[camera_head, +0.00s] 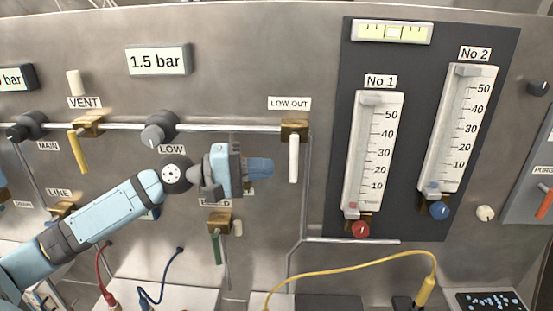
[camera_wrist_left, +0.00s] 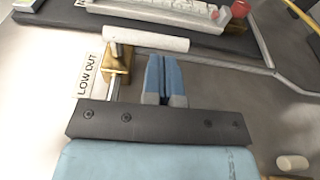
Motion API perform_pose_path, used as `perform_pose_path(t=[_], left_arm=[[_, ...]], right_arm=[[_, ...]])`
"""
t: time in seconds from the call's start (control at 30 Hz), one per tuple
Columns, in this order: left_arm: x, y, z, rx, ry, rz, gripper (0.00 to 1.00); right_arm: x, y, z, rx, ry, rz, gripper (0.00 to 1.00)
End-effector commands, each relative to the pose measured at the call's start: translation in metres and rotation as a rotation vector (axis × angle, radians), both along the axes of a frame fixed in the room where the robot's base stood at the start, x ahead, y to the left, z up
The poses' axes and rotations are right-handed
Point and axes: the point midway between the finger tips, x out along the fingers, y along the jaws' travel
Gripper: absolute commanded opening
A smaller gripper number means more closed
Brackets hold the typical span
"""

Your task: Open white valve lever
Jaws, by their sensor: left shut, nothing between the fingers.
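The white valve lever (camera_head: 293,158) hangs straight down from its brass valve body (camera_head: 295,130) under the LOW OUT label (camera_head: 290,103). In the left wrist view the white lever (camera_wrist_left: 147,39) lies across just beyond my fingertips, with the brass body (camera_wrist_left: 117,65) at its left end. My left gripper (camera_head: 262,168) is shut and empty, to the left of the lever in the head view. Its blue fingers (camera_wrist_left: 162,70) are together in the wrist view. A small gap seems to separate them from the lever; contact is not clear. My right gripper is not in view.
A pipe (camera_head: 225,128) runs along the steel panel into the valve. A yellow lever (camera_head: 78,152) and a green lever (camera_head: 216,246) hang nearby. The dark gauge board (camera_head: 410,130) is at right. A yellow cable (camera_head: 350,263) loops below. Bare panel lies right of the white lever.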

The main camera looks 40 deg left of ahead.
Motion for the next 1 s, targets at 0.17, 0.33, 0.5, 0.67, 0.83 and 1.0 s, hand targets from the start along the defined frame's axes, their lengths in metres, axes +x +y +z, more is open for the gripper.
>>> perform_pose_path(t=[0.17, 0.33, 0.5, 0.67, 0.83, 1.0], left_arm=[[0.013, -0.014, 0.004, -0.002, -0.003, 0.000, 0.00], [0.018, -0.020, 0.001, 0.000, -0.001, 0.000, 0.00], [0.019, -0.021, 0.000, 0.001, -0.001, 0.000, 0.00], [0.019, -0.021, 0.000, 0.001, -0.001, 0.000, 0.00], [0.019, -0.021, -0.002, -0.011, -0.006, 0.000, 0.00], [0.020, -0.023, -0.003, -0.044, -0.026, 0.000, 0.00]], right_arm=[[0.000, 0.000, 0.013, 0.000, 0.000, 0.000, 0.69], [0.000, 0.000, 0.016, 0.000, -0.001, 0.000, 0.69], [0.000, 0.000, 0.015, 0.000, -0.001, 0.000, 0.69], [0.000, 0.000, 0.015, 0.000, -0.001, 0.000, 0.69], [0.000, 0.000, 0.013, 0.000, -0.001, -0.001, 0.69], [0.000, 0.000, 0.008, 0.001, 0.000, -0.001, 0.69]])
